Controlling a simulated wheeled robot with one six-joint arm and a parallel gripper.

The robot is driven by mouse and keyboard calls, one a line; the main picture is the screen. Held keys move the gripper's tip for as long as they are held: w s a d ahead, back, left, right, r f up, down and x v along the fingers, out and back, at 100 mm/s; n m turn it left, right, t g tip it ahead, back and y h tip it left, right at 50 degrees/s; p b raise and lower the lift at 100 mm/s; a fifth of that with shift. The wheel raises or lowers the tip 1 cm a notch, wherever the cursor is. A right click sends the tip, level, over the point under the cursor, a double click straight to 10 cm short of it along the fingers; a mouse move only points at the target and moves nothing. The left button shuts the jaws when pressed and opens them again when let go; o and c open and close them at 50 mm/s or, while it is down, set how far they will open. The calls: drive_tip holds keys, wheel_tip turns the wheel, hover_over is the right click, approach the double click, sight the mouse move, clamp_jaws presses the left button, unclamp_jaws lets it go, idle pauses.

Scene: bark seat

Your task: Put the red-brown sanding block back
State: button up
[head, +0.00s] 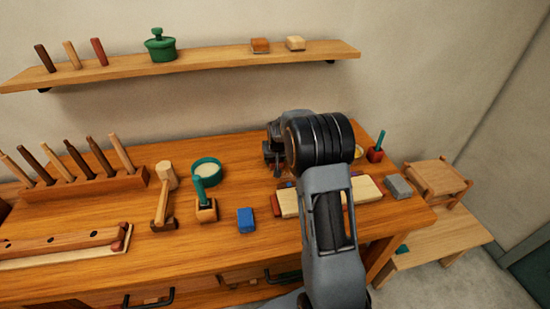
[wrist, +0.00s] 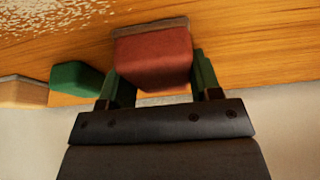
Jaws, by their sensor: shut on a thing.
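The red-brown sanding block (wrist: 152,60), with a greyish layer along one face, sits between the two green-lined fingers of my gripper (wrist: 157,80) in the wrist view. My gripper is shut on it. Orange wood lies behind the block; I cannot tell whether the block touches it. In the head view my gripper (head: 272,158) is over the back of the workbench (head: 225,240), left of my arm's dark wrist. The held block cannot be made out there.
In the wrist view a green block (wrist: 77,77) and a tan block (wrist: 22,91) stand left of the held block. The wall shelf (head: 205,62) bears an orange-brown block (head: 260,45) and a pale block (head: 295,43). A blue block (head: 246,220) and grey block (head: 398,186) lie on the bench.

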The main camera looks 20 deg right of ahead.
drive_tip(key=o, duration=0.9)
drive_tip(key=shift+f, duration=0.1)
drive_tip(key=shift+r, duration=0.45)
drive_tip(key=d+v, duration=0.1)
drive_tip(key=v, duration=1)
drive_tip(key=s+a+n, duration=0.1)
drive_tip(key=s+a, duration=0.3)
drive_tip(key=s, duration=0.4)
drive_tip(key=s+a, duration=0.4)
drive_tip(key=s, duration=0.5)
drive_tip(key=s+a+r+n+y, duration=0.1)
drive_tip(key=s+a, duration=0.4)
drive_tip(key=s, duration=0.4)
drive_tip(key=shift+n+g, duration=0.3)
drive_tip(key=shift+g, duration=0.1)
